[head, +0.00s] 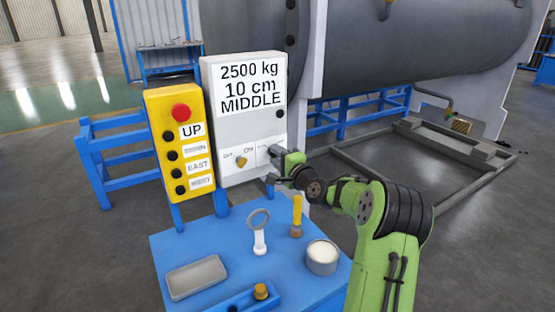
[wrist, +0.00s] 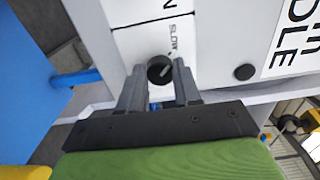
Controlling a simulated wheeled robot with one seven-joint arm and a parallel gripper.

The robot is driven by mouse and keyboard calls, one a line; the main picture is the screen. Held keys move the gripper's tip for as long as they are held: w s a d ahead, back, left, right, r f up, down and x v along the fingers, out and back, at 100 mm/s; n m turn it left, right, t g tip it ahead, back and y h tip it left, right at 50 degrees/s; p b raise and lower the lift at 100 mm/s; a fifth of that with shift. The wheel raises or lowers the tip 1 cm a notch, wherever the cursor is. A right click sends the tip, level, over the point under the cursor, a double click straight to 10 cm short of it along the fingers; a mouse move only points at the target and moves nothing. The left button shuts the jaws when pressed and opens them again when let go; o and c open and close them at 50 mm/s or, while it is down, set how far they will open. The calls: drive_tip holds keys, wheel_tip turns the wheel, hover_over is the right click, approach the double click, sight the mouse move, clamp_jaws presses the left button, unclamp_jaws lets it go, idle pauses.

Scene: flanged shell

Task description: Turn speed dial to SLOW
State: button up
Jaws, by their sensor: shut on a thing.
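The speed dial (wrist: 160,68) is a small dark round knob with a light pointer line, low on the white control box (head: 234,128). In the wrist view the printed word SLOW (wrist: 176,40) stands just beyond it. My gripper (head: 275,154) is at the lower right of the box. In the wrist view its two fingers (wrist: 159,78) stand on either side of the dial, shut on it. In the head view the gripper hides the dial. The pointer's exact setting is hard to read.
A brass-coloured ON switch (head: 241,161) sits left of my gripper. A yellow button panel (head: 180,140) with a red button adjoins the box. Below, a blue table (head: 190,244) holds a grey tray, a magnifier-like tool, a yellow-handled tool and a round tin.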

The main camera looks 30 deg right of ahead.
drive_tip(key=shift+f, duration=0.1)
drive_tip(key=o, duration=1.1)
drive_tip(key=shift+c, duration=0.2)
drive_tip(key=shift+s, duration=0.1)
drive_tip(key=s+a+b, duration=0.1)
drive_tip(key=s, duration=1.4)
drive_tip(key=shift+s, duration=0.3)
